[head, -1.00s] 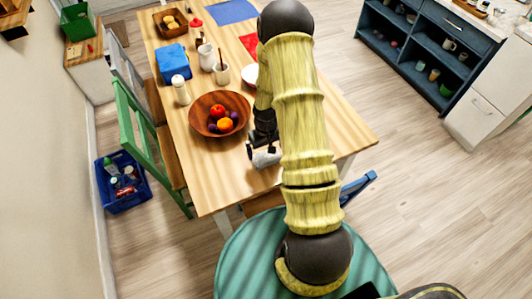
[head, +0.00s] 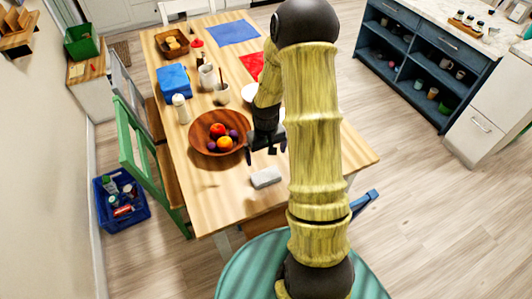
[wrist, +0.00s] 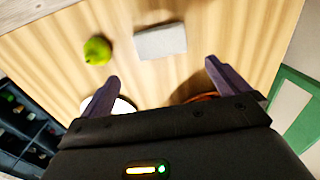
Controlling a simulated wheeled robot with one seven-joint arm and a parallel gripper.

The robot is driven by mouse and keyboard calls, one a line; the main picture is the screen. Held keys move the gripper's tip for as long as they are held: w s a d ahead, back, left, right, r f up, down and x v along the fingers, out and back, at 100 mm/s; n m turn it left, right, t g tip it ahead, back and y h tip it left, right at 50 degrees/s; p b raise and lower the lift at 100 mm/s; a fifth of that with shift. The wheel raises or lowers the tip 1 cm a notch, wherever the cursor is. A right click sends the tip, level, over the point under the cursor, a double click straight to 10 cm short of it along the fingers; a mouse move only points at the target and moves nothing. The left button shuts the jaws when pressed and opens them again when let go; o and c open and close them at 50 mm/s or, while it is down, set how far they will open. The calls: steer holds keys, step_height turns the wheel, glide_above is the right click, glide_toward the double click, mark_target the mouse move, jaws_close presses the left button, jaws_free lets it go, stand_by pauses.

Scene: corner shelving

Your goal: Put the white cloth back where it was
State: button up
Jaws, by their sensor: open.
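The white cloth (head: 266,177) is a small, pale, folded block lying flat on the wooden table near its front edge. It also shows in the wrist view (wrist: 160,42), beyond the fingertips. My gripper (head: 268,149) is above the table, just behind the cloth in the head view and apart from it. In the wrist view its two fingers (wrist: 162,73) are spread wide with nothing between them.
A wooden bowl of fruit (head: 194,134) stands left of my gripper. A green fruit (wrist: 97,51) lies near the cloth in the wrist view; my arm hides it in the head view. A white dish (head: 250,94), a cup (head: 221,95) and a blue box (head: 173,80) stand farther back.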

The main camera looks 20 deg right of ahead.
steer(key=s+a+r+t, duration=0.1)
steer(key=s+a+r, duration=0.3)
steer(key=s+r, duration=0.2)
steer(key=s+a+r+t, duration=0.1)
steer(key=s+a+r, duration=0.4)
steer(key=r, duration=0.4)
steer(key=shift+s+a+r+t, duration=0.3)
steer(key=shift+s+r, duration=0.1)
steer(key=shift+s, duration=0.25)
